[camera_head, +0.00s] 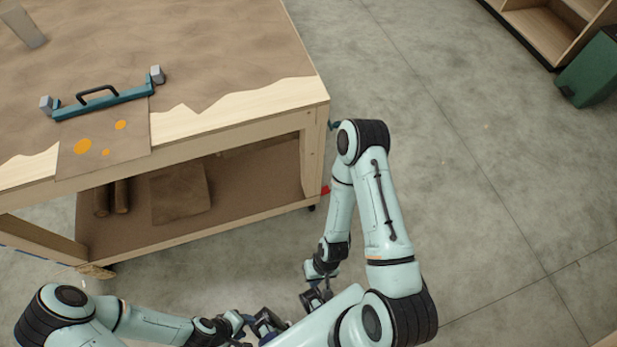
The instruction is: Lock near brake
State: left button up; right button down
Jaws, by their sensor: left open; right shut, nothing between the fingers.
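A wooden workbench (255,108) fills the upper left of the head view. A small red part (325,190) shows at the foot of its right leg, with a dark caster (311,207) just below; I cannot tell the brake's position. My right gripper (316,297) is shut and empty, over the floor below that corner and apart from the bench. My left gripper (267,323) is open near the bottom edge, left of the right gripper, partly hidden by my own arm links.
A teal bar with a black handle (103,101) lies on the bench top beside a hanging sheet with orange spots (128,144). The lower shelf (240,187) holds brown items. A shelf unit (541,31) and green bin (590,72) stand upper right. Floor between is clear.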

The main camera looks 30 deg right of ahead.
aim_at(325, 190)
jog(key=i+l+u, duration=0.1)
jog(key=l+u, duration=0.15)
jog(key=l, duration=0.25)
jog(key=l+u, duration=0.25)
jog(key=l, duration=0.75)
jog(key=i+l, duration=0.1)
jog(key=l, duration=0.4)
jog(key=i+u, duration=0.05)
